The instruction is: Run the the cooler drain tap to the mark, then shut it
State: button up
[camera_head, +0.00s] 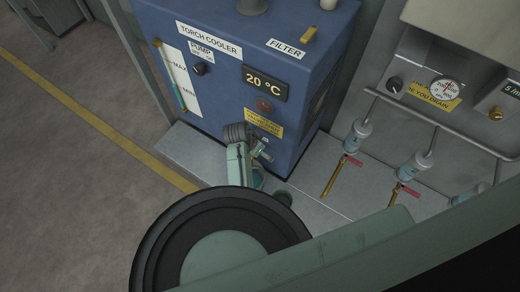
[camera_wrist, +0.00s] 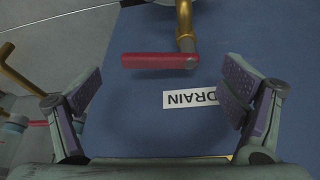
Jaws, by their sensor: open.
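The blue torch cooler (camera_head: 215,110) stands at centre in the head view, its panel marked MAX and MIN beside a level tube (camera_head: 172,78); the exact level is too small to read. In the wrist view a red lever (camera_wrist: 155,61) lies crosswise on the brass drain tap (camera_wrist: 185,20), above an upside-down DRAIN label (camera_wrist: 190,98). My gripper (camera_wrist: 162,88) is open, its fingers apart and empty; the lever lies ahead, beyond the fingertips. In the head view my gripper (camera_head: 258,153) is low at the cooler's front and hides the tap.
A grey ledge (camera_head: 310,195) runs under the cooler. To the right, several valves with red-tagged brass rods (camera_head: 333,178) hang beneath a pipe, below a gauge (camera_head: 444,90). A yellow floor line (camera_head: 85,115) crosses open floor at left.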

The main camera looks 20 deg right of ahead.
jog(key=v, duration=1)
jog(key=shift+a, duration=0.1)
dwell(2.7)
